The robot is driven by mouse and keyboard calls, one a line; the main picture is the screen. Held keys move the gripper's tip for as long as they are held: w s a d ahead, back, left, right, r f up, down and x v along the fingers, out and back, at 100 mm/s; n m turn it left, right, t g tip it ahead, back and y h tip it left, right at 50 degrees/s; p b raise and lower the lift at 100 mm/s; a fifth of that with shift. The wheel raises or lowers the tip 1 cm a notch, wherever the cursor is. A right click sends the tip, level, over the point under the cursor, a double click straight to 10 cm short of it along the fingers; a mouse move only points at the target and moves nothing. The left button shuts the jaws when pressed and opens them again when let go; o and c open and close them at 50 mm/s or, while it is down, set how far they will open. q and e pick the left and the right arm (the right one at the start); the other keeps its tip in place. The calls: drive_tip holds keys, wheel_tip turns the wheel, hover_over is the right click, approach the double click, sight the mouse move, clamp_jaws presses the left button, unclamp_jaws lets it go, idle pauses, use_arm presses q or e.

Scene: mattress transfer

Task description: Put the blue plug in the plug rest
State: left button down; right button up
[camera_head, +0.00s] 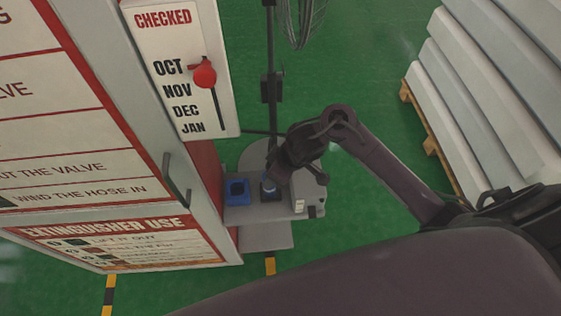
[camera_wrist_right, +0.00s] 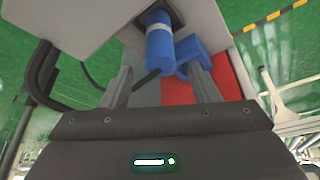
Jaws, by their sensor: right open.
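My left gripper is not in view.
A dark pole (camera_head: 271,60) stands behind. Long pale slabs (camera_head: 465,100) lie on a pallet at the right. Green floor lies between.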

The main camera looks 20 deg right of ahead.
drive_tip(key=p+v, duration=0.1)
drive_tip(key=v, duration=0.4)
idle(0.5)
